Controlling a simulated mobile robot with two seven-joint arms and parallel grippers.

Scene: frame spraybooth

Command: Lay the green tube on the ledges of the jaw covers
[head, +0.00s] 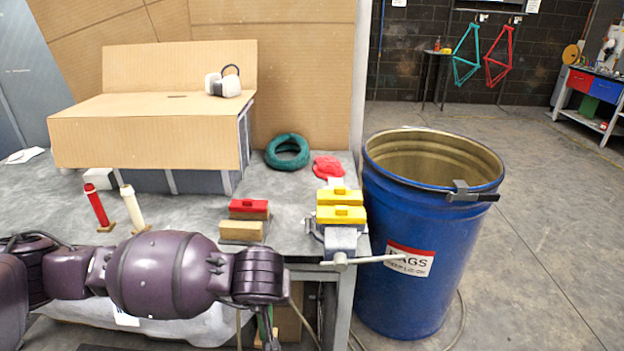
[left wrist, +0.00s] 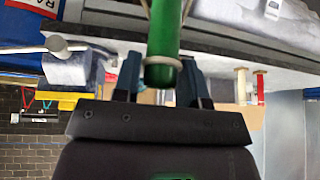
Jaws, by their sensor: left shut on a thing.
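The yellow jaw covers (head: 341,214) sit on a grey vise (head: 341,241) at the front right corner of the bench. The vise and yellow covers also show upside down at the left of the left wrist view (left wrist: 72,102). My left gripper (head: 268,336) is low at the bottom of the head view, in front of the bench edge and left of the vise. It is shut on the green tube (left wrist: 164,32), which has a pale ring near one end. In the head view only a sliver of the tube (head: 266,324) shows. My right gripper is not in view.
A red block (head: 248,205) and a tan block (head: 241,231) stand left of the vise. Red (head: 97,205) and cream (head: 133,207) rolls stand further left. A blue rag drum (head: 415,300) stands right of the bench. The vise handle (head: 375,259) sticks out toward the drum.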

